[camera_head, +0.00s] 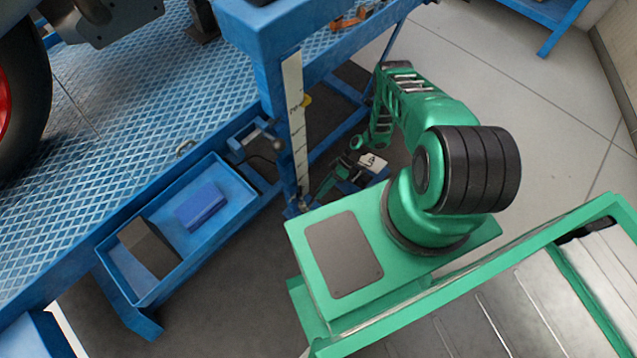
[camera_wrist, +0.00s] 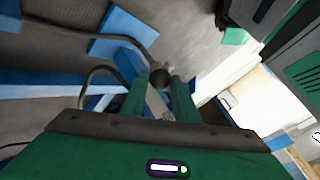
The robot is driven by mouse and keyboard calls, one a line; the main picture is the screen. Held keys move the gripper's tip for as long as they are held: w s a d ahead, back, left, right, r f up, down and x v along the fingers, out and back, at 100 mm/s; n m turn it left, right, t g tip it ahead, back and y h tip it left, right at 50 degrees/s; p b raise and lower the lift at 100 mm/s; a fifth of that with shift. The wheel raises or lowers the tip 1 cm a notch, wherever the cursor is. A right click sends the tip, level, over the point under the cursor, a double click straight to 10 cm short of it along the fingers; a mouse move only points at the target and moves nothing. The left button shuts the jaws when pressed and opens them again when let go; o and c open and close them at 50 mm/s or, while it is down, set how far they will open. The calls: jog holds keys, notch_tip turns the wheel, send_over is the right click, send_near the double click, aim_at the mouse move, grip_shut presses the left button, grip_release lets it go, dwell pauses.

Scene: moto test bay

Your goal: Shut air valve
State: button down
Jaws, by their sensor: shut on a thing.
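In the wrist view, the two green fingers of my gripper (camera_wrist: 161,92) close around a small valve part with a dark round knob (camera_wrist: 160,77) at the fingertips. A short grey metal piece (camera_wrist: 154,103) shows between the fingers. In the head view, my gripper (camera_head: 322,190) is low beside the foot of the blue post. The valve itself is too small and too covered there to make out, and I cannot tell its handle's angle.
A blue post (camera_head: 274,110) with a pale scale strip (camera_head: 295,120) stands beside my gripper. A blue tray (camera_head: 232,189) holds a blue box (camera_head: 201,206) and a dark block (camera_head: 148,248). A dark hose (camera_wrist: 92,30) runs near the fingers. Grey floor on the right is clear.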

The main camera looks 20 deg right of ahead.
jog(key=shift+s+f, duration=0.2)
jog(key=shift+s, duration=0.05)
dwell(0.3)
jog(key=c, duration=1.4)
grip_release()
jog(key=shift+w, duration=0.1)
jog(key=shift+w+r, duration=0.1)
jog(key=v, duration=1)
jog(key=shift+w+d, duration=0.1)
jog(key=shift+d, duration=0.3)
